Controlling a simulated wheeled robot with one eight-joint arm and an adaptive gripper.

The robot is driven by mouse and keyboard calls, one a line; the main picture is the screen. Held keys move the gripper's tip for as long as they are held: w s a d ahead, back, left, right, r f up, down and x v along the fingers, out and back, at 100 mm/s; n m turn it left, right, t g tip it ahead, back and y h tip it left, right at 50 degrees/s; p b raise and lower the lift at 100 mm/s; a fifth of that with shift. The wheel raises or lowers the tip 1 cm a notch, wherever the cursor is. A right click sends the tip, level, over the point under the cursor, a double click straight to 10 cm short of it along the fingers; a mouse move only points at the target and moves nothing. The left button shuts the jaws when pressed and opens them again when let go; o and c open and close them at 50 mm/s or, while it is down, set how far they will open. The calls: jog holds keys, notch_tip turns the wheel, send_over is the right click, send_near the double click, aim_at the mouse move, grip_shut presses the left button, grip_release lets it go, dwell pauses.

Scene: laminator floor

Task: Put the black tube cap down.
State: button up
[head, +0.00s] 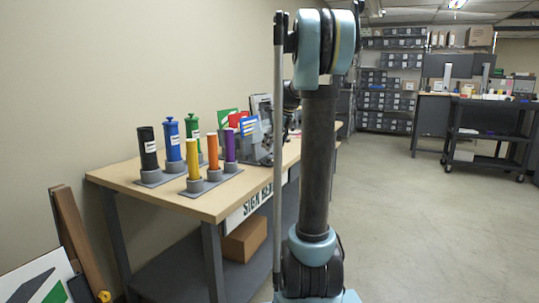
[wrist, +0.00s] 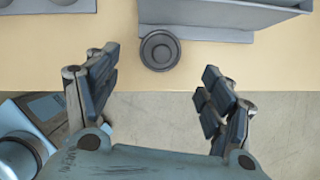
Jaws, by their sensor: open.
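The black tube cap (wrist: 159,50) is a round dark disc with a raised ring. In the wrist view it lies on the wooden table top, close to the front edge and right by the grey base of a bin. My gripper (wrist: 158,85) is open and empty, its two fingers wide apart, with the cap ahead of the gap between them. In the head view the black tube (head: 149,148) stands in a grey holder at the left, with no knob showing on top. The cap cannot be made out in the head view, and my arm hides part of the table.
Blue (head: 172,140) and green (head: 194,130) capped tubes stand beside the black one. Yellow (head: 194,160), orange (head: 213,152) and purple (head: 231,148) tubes stand in front. A grey bin (wrist: 230,14) sits just beyond the cap. Open floor (head: 410,220) lies to the right.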

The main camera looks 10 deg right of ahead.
jog(key=shift+v, duration=2.75)
jog(key=s+a+f+n+h, duration=0.1)
jog(key=s+f+n, duration=0.2)
jog(key=s+n, duration=0.35)
jog(key=s+a+f+n, duration=0.2)
jog(key=s+f+n, duration=0.15)
jog(key=s, duration=0.55)
jog(key=s+a+f+n+h, duration=0.1)
jog(key=s+f+n, duration=0.25)
jog(key=s, duration=0.35)
jog(key=s+f+n+g+h, duration=0.1)
jog(key=s+f+n, duration=1.3)
jog(key=s+f, duration=0.2)
jog(key=shift+s+d+f, duration=0.25)
jog(key=shift+s, duration=0.8)
jog(key=shift+w+f, duration=0.2)
jog(key=shift+w, duration=0.15)
